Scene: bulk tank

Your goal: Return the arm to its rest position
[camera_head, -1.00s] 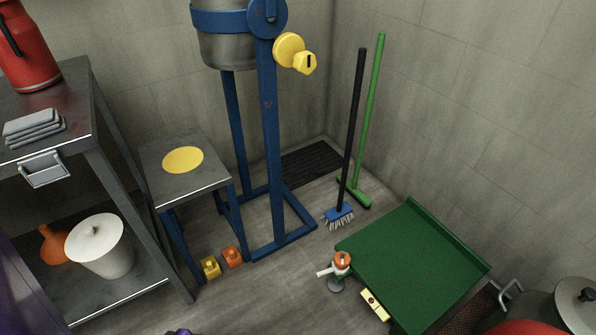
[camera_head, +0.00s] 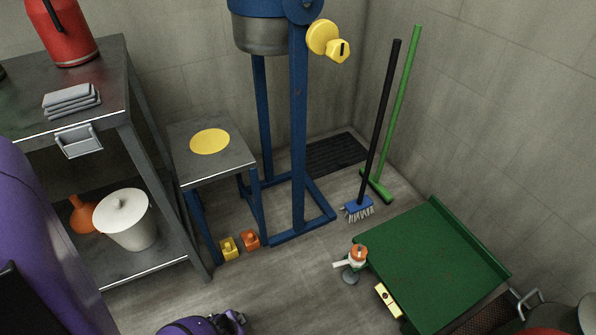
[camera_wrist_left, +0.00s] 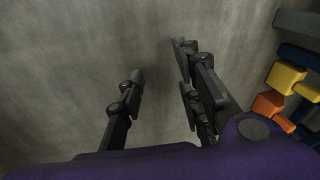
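My left arm (camera_head: 38,235) is purple and runs along the left edge of the head view. A purple and black part of it (camera_head: 200,325) shows at the bottom edge, low in front of the steel shelf unit. In the left wrist view my left gripper (camera_wrist_left: 158,58) has its two black fingers apart, with only bare grey floor between them. It is open and empty. In the head view its fingers cannot be made out. My right arm and right gripper are in neither view.
A steel shelf unit (camera_head: 178,253) stands left, beside a small stool (camera_head: 185,170) and a blue tank stand (camera_head: 297,150). Yellow (camera_head: 229,248) and orange (camera_head: 250,239) blocks lie on the floor. A green table (camera_head: 430,265) stands right.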

